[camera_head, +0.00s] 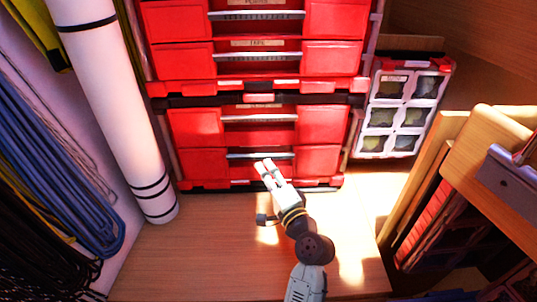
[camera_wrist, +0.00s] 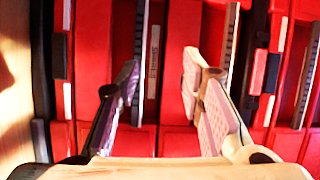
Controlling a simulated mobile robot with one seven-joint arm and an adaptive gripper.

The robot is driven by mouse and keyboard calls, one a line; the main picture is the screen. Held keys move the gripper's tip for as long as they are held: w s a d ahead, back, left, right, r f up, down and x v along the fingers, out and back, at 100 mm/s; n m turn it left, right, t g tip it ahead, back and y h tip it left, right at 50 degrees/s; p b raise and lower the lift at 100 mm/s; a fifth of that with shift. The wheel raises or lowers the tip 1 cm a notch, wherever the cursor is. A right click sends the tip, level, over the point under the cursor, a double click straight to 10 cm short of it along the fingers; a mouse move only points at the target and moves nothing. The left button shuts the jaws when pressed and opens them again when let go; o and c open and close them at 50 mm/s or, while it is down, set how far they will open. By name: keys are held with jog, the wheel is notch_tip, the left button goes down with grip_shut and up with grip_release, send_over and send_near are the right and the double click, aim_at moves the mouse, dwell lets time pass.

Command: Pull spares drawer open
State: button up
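A stack of red drawers with grey bar handles stands against the back. Its lowest drawer (camera_head: 315,162) is shut, and its bar handle (camera_wrist: 140,50) shows in the wrist view with a pale label (camera_wrist: 153,55) beside it. The label is too small to read surely, so I cannot confirm it says spares. My gripper (camera_head: 265,164) is at the middle of this drawer's front in the head view. In the wrist view my gripper (camera_wrist: 163,70) is open and empty, its fingers on either side of handle and label. The handle is nearer the left finger; contact cannot be told.
More red drawers (camera_head: 335,60) rise above. A white roll (camera_head: 115,100) and blue coiled lines (camera_head: 60,170) are at left. A clear-windowed organiser (camera_head: 400,105) and wooden boards (camera_head: 425,190) are at right. The wooden surface (camera_head: 190,255) before the drawers is mostly clear.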

aim_at(261, 158)
jog(key=d+f+m, duration=0.1)
jog(key=d+f, duration=0.2)
jog(key=shift+h, duration=0.3)
jog(key=x, duration=1)
jog(key=shift+s+a+r, duration=0.1)
jog(key=shift+a+r, duration=0.05)
jog(key=shift+a, duration=0.05)
jog(key=shift+c, duration=0.4)
grip_shut()
